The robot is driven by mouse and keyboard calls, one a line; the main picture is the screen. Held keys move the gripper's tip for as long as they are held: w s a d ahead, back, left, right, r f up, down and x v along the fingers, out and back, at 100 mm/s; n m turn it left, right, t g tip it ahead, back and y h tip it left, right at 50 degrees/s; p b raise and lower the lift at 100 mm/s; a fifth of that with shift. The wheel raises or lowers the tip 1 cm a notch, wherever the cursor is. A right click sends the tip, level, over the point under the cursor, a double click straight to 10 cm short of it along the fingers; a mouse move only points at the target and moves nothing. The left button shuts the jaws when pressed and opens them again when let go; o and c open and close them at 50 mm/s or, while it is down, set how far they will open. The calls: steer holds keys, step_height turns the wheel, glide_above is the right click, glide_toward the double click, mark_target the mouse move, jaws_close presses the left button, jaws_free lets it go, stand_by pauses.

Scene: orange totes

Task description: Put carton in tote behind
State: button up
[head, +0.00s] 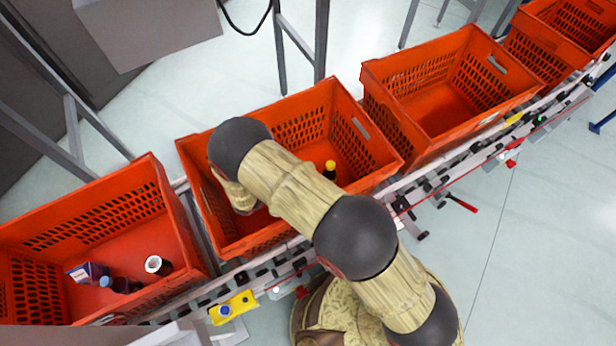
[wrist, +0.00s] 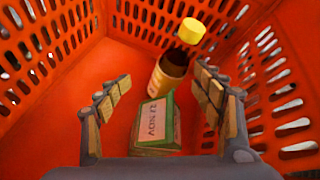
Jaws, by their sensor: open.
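In the wrist view a small green and tan carton (wrist: 154,122) with printed letters lies on the floor of an orange tote (wrist: 122,66). My gripper (wrist: 164,98) is open, with its padded fingers on either side of the carton and apart from it. A bottle with a yellow cap (wrist: 174,62) stands just beyond the carton. In the head view my arm reaches into the middle tote (head: 290,120), and the bottle (head: 330,170) shows there. The carton and my gripper are hidden behind my arm in that view.
A tote at the left (head: 100,217) holds a blue and white box (head: 88,272), a dark bottle (head: 120,285) and a white-topped can (head: 158,265). An empty-looking tote (head: 440,100) stands to the right. Tote walls are close around my gripper. A roller conveyor (head: 430,185) runs under the totes.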

steer(key=p+v, duration=0.1)
steer(key=v, duration=0.1)
steer(key=r+v, duration=0.1)
steer(key=v, duration=0.2)
steer(key=p+v, duration=0.1)
steer(key=v, duration=0.2)
steer(key=shift+w+d+r+p, duration=0.25)
steer(key=shift+p, duration=0.05)
steer(key=d+r+m+g+y, duration=0.1)
steer(key=d+r+m+g, duration=0.1)
steer(key=d+r+m, duration=0.5)
steer(key=d+r+m+g+y, duration=0.1)
steer(key=d+r+m+g, duration=0.15)
steer(key=r, duration=0.85)
steer(key=d+r+m+g+y, duration=0.1)
steer(key=d+r+m+g, duration=0.1)
steer(key=d+r+m, duration=0.45)
steer(key=s+d+r+m+t+y, duration=0.2)
steer(key=s+d+r+m+y, duration=0.1)
steer(key=s+r+m, duration=0.4)
steer(key=s+d+r+m+t+y, duration=0.2)
steer(key=s+d+r+m, duration=0.3)
steer(key=s+r, duration=0.4)
steer(key=shift+d+r+m+y, duration=0.3)
steer(key=shift+r+m+y, duration=0.6)
steer(key=shift+r, duration=1.7)
steer(key=shift+s+t, duration=0.1)
steer(key=shift+t, duration=0.15)
